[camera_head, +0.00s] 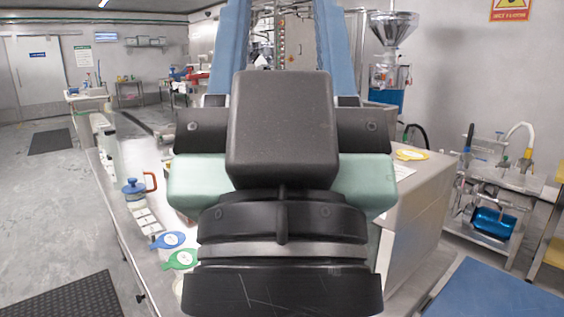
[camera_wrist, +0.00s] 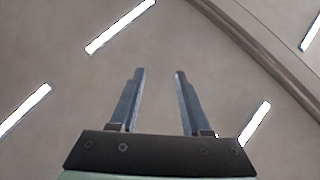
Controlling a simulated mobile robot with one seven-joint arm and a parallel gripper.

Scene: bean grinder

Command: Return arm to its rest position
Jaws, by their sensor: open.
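My gripper (camera_wrist: 160,72) shows in the wrist view with its two fingers apart and nothing between them. My dark wrist and pale green housing fill the middle of that view and hide much of the bench behind.
A steel bench (camera_head: 112,210) runs along the left of my arm. On it stand a blue jar with an orange handle (camera_head: 138,188), a blue lid (camera_head: 172,240) and a green lid (camera_head: 182,260). A grinder with a metal hopper (camera_head: 391,28) stands behind right.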

